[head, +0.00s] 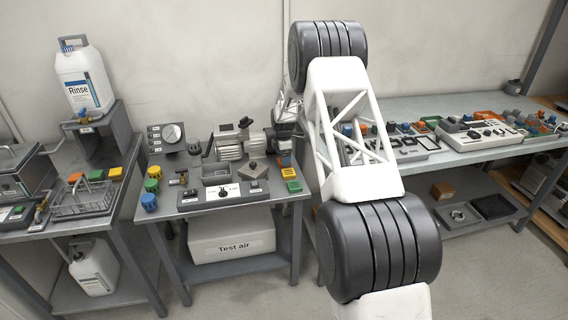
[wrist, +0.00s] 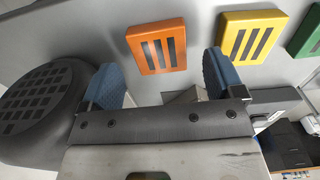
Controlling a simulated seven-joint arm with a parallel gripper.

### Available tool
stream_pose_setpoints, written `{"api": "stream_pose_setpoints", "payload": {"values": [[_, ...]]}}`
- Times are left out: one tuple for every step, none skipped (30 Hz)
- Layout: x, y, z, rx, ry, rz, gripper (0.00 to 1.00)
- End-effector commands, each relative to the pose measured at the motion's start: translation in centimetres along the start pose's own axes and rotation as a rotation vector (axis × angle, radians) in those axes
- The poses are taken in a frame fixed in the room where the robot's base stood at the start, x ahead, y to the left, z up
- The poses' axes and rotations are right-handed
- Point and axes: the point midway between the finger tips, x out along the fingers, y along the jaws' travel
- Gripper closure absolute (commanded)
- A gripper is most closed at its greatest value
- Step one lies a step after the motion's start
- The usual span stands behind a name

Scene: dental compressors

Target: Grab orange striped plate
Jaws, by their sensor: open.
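The orange striped plate (wrist: 157,46) is a small orange block with dark stripes on its top. It lies on a grey surface in the wrist view. In the head view only a small orange bit (head: 284,160) shows, at the right end of the middle table, partly hidden by my arm. My gripper (wrist: 160,62) is open and empty, with one blue-grey finger on each side of the orange plate in the picture. I cannot tell whether the fingertips are at the plate's height. In the head view the fingers are hard to make out near the compressor.
A yellow striped plate (wrist: 252,38) and a green plate (wrist: 307,38) lie right of the orange one. A dark rounded body with a square grid (wrist: 42,100) stands close at the left. The compressor (head: 232,143) stands on the middle table (head: 215,213).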

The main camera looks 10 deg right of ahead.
Motion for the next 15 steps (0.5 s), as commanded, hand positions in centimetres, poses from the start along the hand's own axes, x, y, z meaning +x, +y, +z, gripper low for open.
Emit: {"api": "stream_pose_setpoints", "payload": {"values": [[0.7, 0.0, 0.0, 0.0, 0.0, -0.002, 0.13], [1.0, 0.0, 0.0, 0.0, 0.0, -0.002, 0.13], [1.3, 0.0, 0.0, 0.0, 0.0, -0.001, 0.13], [1.6, 0.0, 0.0, 0.0, 0.0, 0.0, 0.13], [1.7, 0.0, 0.0, 0.0, 0.0, 0.0, 0.13], [1.9, 0.0, 0.0, 0.0, 0.0, 0.0, 0.13], [2.0, 0.0, 0.0, 0.0, 0.0, 0.0, 0.13], [2.1, 0.0, 0.0, 0.0, 0.0, 0.0, 0.13], [2.2, 0.0, 0.0, 0.0, 0.0, 0.0, 0.13], [2.2, 0.0, 0.0, 0.0, 0.0, 0.0, 0.13], [2.2, 0.0, 0.0, 0.0, 0.0, 0.0, 0.13], [2.2, 0.0, 0.0, 0.0, 0.0, 0.0, 0.13], [2.2, 0.0, 0.0, 0.0, 0.0, 0.0, 0.13], [2.2, 0.0, 0.0, 0.0, 0.0, 0.0, 0.13], [2.2, 0.0, 0.0, 0.0, 0.0, 0.0, 0.13]]}}
